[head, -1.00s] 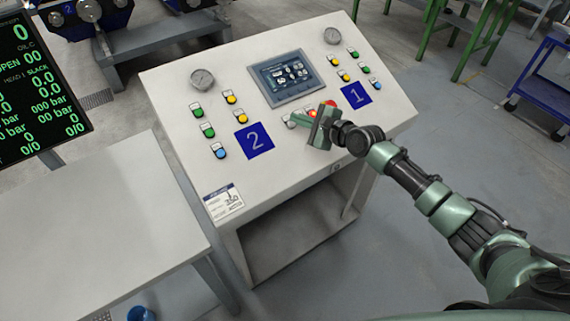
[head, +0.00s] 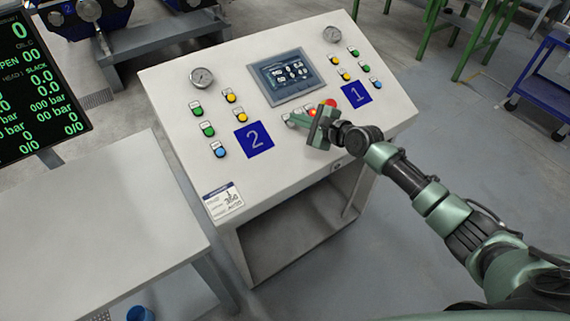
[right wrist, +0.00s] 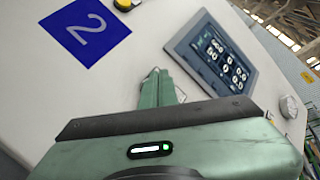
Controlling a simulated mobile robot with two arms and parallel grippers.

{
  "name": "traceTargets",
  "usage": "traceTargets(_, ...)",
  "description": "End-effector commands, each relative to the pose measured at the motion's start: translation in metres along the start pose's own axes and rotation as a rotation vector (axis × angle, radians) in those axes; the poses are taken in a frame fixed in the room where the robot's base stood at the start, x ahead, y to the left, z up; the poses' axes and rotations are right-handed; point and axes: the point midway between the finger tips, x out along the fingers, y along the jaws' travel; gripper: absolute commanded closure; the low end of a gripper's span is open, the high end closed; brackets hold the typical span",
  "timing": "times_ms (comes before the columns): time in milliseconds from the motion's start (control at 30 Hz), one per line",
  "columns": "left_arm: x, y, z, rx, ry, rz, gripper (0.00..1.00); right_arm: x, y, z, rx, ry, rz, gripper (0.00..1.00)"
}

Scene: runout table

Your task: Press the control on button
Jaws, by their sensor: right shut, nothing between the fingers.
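The sloped control panel (head: 290,165) shows in the head view, with a row of controls under its screen (head: 285,77). My right gripper (head: 292,120) is shut and empty, its fingertips at the left end of that row. The button at the fingertips is mostly hidden, and I cannot read its label or tell whether it is pressed. A lit red-orange control (head: 312,112) and a red button (head: 331,103) show just right of the gripper. In the right wrist view the closed fingers (right wrist: 156,74) point at the panel beside the screen (right wrist: 211,55). My left gripper is not in view.
Yellow, green and blue buttons flank the blue "2" plate (head: 254,139) and the blue "1" plate (head: 356,94). Two gauges (head: 201,78) sit on the panel's upper part. A bare grey table (head: 90,220) stands at the left, below a dark readout display (head: 38,85).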

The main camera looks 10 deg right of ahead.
Motion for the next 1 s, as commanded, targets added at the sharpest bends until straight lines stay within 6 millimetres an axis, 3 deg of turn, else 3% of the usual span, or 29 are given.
traceTargets(1000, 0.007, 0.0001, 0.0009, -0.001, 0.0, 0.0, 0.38, 0.0057, 0.0035, -0.0049, 0.0, 0.001, -0.001, 1.0)
